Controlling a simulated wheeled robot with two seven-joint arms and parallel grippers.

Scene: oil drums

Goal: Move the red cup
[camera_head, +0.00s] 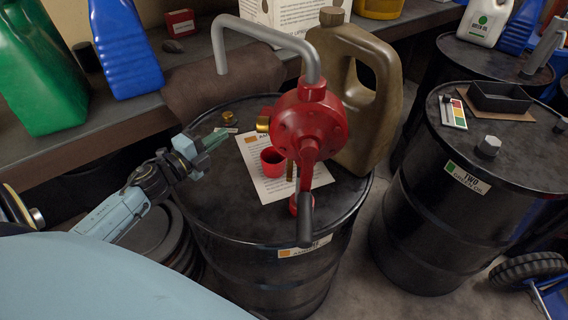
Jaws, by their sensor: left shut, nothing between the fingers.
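The red cup (272,162) is small and stands upright on a printed paper sheet (262,183) on the near drum's top. It is just left of the red hand pump (310,120), whose crank with a dark handle hangs in front. My left gripper (217,138) is shut and empty. It is over the left part of the drum top, to the left of the cup and apart from it. My right gripper is not in view.
A second black drum (425,225) stands at right with a black tray (500,97). A shelf (130,125) with green and blue jugs runs behind at left.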

